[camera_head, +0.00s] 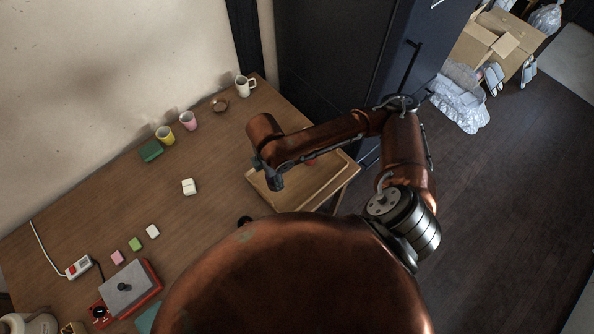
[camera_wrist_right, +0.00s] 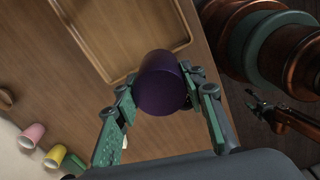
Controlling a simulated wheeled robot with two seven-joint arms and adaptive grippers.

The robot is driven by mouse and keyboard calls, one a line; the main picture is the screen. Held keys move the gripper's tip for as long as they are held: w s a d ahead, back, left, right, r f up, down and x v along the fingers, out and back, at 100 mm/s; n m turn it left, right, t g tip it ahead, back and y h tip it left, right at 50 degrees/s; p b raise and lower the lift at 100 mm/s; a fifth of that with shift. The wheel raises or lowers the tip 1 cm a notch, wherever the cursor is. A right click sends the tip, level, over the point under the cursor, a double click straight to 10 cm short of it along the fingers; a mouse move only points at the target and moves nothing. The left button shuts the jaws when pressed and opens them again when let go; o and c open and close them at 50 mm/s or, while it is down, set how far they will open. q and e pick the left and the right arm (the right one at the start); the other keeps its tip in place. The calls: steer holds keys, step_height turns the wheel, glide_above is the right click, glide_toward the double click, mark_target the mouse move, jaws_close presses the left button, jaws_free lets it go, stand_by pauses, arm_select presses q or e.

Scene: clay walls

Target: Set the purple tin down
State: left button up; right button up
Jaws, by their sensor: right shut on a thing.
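The purple tin (camera_wrist_right: 162,84) is between the fingers of my right gripper (camera_wrist_right: 165,100) in the right wrist view, dark and plain. The gripper is shut on its sides. In the head view my right gripper (camera_head: 275,181) hangs at the left edge of a wooden tray (camera_head: 335,178); the tin cannot be made out there. Its height above the surface is unclear. A dark shape that looks like my left gripper (camera_wrist_right: 258,104) is at the right of the wrist view, too small to tell its state.
Pink (camera_head: 188,120) and yellow (camera_head: 165,135) cups, a green block (camera_head: 151,151) and a white mug (camera_head: 245,86) stand along the wall. A small red thing is partly hidden behind my right arm. The table (camera_head: 215,150) has bare wood around these.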

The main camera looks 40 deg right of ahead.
steer(key=s+f+n, duration=0.4)
steer(key=n, duration=0.8)
steer(key=n+b, duration=0.3)
steer(key=b, duration=0.4)
glide_above(285, 182)
step_height(285, 182, down, 11)
steer(key=shift+a+r, duration=0.1)
steer(key=shift+w+f+b, duration=0.1)
steer(key=shift+f+b, duration=0.25)
steer(key=shift+f, duration=1.3)
steer(key=shift+f, duration=0.1)
steer(key=o, duration=1.2)
steer(key=shift+c, duration=0.2)
